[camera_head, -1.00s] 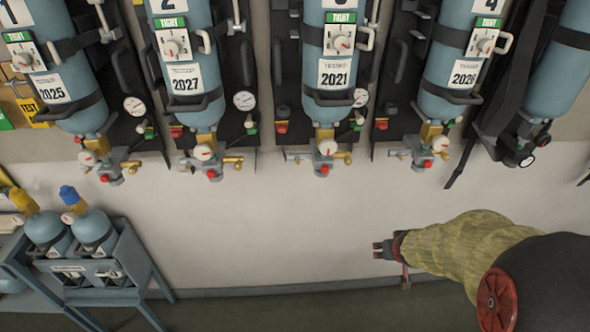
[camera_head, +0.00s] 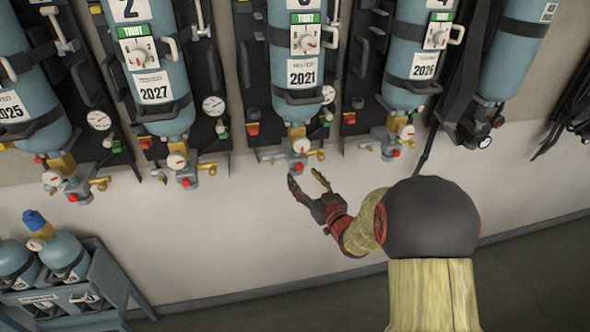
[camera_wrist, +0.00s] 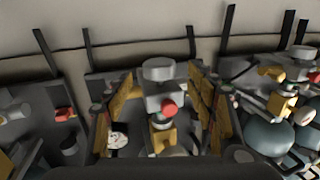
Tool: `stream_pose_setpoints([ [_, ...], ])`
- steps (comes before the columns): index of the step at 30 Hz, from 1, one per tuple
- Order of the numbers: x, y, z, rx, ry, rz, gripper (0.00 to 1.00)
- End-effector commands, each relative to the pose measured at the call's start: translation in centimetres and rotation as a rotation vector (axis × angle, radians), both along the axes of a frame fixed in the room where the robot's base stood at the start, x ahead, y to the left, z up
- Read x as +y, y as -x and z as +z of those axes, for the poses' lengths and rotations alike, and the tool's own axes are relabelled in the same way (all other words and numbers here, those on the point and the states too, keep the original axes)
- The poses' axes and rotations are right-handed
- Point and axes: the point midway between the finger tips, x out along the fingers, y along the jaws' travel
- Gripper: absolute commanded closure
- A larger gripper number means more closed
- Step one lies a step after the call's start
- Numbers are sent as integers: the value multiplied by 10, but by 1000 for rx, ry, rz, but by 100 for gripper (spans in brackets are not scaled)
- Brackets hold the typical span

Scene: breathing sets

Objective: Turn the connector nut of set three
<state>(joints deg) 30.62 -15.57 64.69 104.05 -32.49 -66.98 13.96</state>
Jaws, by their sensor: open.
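Set three is the blue cylinder (camera_head: 298,45) labelled 2021, hanging upright on the wall. Below its neck is a grey valve block (camera_head: 299,163) with brass fittings, a white-faced gauge (camera_head: 301,146) and a red button. I cannot tell which fitting is the connector nut. My gripper (camera_head: 306,178) is open and empty, just below this valve block. In the wrist view, a grey valve block (camera_wrist: 165,92) with a round grey end, red button (camera_wrist: 168,107) and brass piece (camera_wrist: 163,138) appears between my spread fingers (camera_wrist: 162,78). Contact with them is not clear.
Sets labelled 2027 (camera_head: 158,90) and 2026 (camera_head: 422,66) hang on either side, with their own valve blocks below. A blue rack (camera_head: 110,283) of small cylinders stands at lower left. The wall (camera_head: 230,230) below the sets is bare.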

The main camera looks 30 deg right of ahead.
Motion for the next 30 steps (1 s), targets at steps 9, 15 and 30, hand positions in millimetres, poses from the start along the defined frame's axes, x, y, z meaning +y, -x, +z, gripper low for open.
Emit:
stream_pose_setpoints([
  [9,-1,-47,0,0,0,0,44],
  [15,-1,-58,0,1,0,0,44],
  [30,-1,-58,0,1,0,-1,59],
])
